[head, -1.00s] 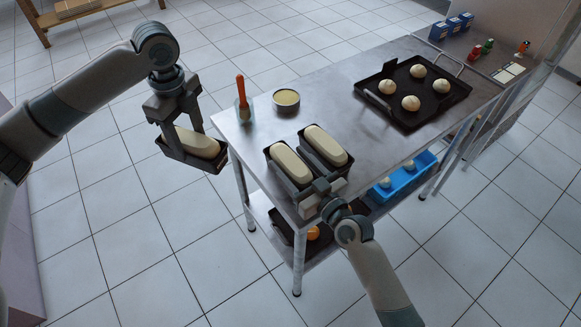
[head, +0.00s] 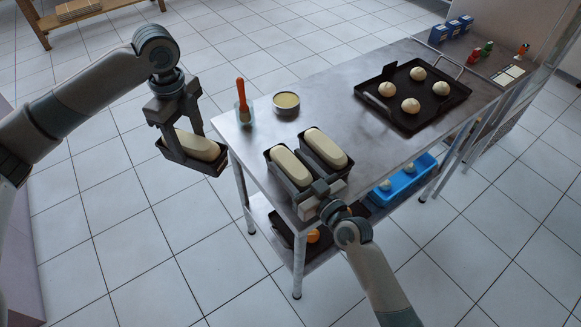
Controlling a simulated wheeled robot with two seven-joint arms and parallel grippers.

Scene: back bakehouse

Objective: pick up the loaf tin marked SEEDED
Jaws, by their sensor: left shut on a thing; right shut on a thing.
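My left gripper (head: 179,128) is shut on a dark loaf tin (head: 177,154) filled with pale dough and holds it in the air, left of the steel table. Two more dark tins with pale dough stand side by side at the table's near end, a left tin (head: 267,158) and a right tin (head: 348,165). My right gripper (head: 318,190) is shut at their near ends; I cannot tell which of the two it grips. A pale patch (head: 308,211) shows just below it. No SEEDED marking can be read on any tin.
The steel table (head: 350,100) carries an orange-handled tool in a clear cup (head: 243,108), a round tin (head: 286,104) and a dark tray (head: 448,104) with several dough balls. A blue crate (head: 408,181) sits on the lower shelf. Tiled floor left of the table is clear.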

